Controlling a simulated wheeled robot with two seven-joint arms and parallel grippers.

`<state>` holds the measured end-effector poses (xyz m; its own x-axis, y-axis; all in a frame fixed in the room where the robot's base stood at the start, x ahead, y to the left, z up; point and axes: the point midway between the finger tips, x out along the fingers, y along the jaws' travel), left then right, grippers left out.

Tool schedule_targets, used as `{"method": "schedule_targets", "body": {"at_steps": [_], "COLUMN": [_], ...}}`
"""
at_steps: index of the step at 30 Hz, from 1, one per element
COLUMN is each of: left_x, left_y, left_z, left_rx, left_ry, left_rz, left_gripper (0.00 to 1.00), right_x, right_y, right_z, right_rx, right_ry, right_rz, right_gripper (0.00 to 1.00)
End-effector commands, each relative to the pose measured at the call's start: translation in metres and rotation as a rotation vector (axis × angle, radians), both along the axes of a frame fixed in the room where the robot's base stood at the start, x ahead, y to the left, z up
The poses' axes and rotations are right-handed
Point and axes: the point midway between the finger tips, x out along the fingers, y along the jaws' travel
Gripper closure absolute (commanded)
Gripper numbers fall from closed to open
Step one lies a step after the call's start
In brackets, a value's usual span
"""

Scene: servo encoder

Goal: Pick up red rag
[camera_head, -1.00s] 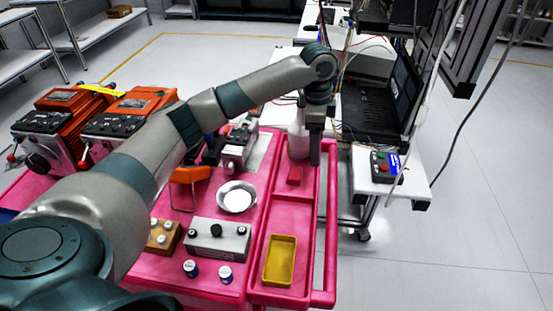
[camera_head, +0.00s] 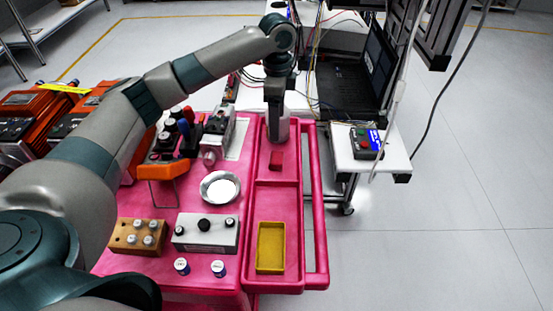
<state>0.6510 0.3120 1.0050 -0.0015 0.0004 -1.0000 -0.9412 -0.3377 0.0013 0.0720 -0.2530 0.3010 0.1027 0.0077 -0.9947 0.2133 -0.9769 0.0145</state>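The small red rag (camera_head: 276,160) lies in the right-hand tray section of the pink cart, near its far end. The rag shows apart from the gripper, lying on the tray. My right gripper is out of view.
The pink cart (camera_head: 262,210) also bears a yellow tray (camera_head: 271,248), a metal bowl (camera_head: 220,188), a grey box with knobs (camera_head: 206,232) and a wooden block (camera_head: 137,236). A white side table (camera_head: 362,162) with a laptop (camera_head: 372,68) stands to the right.

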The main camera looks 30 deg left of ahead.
Motion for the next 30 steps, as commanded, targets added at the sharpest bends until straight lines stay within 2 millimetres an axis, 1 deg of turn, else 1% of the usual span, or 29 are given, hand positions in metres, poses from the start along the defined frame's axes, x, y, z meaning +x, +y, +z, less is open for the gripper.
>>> {"method": "schedule_targets", "body": {"at_steps": [1,4,9,15,20,30], "left_x": [0.000,-0.001,0.000,0.000,0.001,0.001], "left_y": [0.000,0.001,0.000,0.000,0.000,0.000], "left_z": [-0.007,-0.025,-0.056,-0.085,-0.095,-0.096], "left_rx": [0.000,0.001,0.000,0.000,-0.001,-0.001], "left_ry": [0.003,0.003,0.003,0.001,0.000,-0.001], "left_rz": [0.001,0.002,0.002,0.002,0.001,0.001], "left_gripper": [0.28,0.28,0.28,0.28,0.28,0.28], "right_x": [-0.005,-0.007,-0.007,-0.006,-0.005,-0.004], "right_y": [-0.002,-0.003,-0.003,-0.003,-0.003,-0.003], "right_z": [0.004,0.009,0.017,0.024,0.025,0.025], "right_rx": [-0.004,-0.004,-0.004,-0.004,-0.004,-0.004], "right_ry": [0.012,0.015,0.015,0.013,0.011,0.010], "right_rz": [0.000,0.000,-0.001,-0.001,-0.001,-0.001], "right_gripper": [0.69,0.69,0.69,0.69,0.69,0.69]}}
